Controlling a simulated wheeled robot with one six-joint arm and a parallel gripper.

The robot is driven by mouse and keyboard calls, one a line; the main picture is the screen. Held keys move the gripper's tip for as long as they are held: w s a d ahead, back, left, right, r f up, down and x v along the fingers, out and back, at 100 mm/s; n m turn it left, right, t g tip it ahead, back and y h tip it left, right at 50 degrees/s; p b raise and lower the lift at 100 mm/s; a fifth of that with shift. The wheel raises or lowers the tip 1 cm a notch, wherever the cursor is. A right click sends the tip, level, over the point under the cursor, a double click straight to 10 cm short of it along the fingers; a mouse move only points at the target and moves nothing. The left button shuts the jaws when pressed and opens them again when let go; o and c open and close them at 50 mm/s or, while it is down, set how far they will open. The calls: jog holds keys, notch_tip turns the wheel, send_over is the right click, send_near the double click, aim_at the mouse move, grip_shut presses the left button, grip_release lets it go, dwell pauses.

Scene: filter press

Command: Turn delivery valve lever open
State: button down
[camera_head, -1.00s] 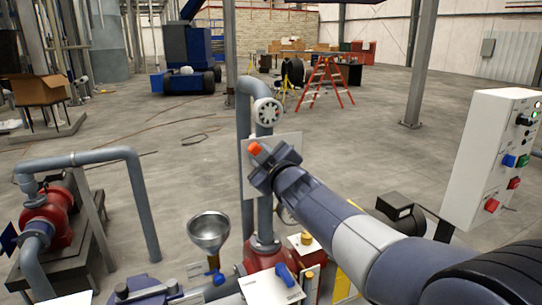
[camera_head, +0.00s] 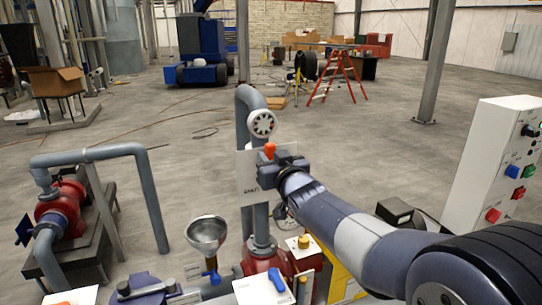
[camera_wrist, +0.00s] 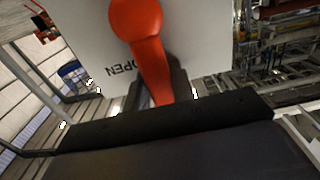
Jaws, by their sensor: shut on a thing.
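The delivery valve lever (camera_wrist: 148,50) is orange-red with a rounded knob end. It fills the upper middle of the wrist view, in front of a white plate (camera_wrist: 205,50) that reads OPEN. In the head view the lever (camera_head: 270,149) shows as a small orange tip pointing up, at the grey vertical pipe (camera_head: 244,115). My gripper (camera_head: 277,161) is at the lever, its jaws shut on it below the knob. The lever's pivot and the valve body behind it are hidden by my gripper.
A metal funnel (camera_head: 207,233) and a blue-handled lever (camera_head: 277,280) stand below. A white control box (camera_head: 492,165) with buttons is at right.

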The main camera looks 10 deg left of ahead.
jog(key=shift+d+f, duration=0.1)
jog(key=shift+f, duration=0.05)
dwell(0.3)
jog(key=c, duration=1.2)
grip_release()
jog(key=b+v, duration=0.2)
jog(key=v, duration=0.8)
jog(key=shift+s+d, duration=0.3)
jog(key=shift+w, duration=0.1)
jog(key=shift+p+x, duration=1)
jog(key=shift+x, duration=4.4)
jog(key=shift+a, duration=0.1)
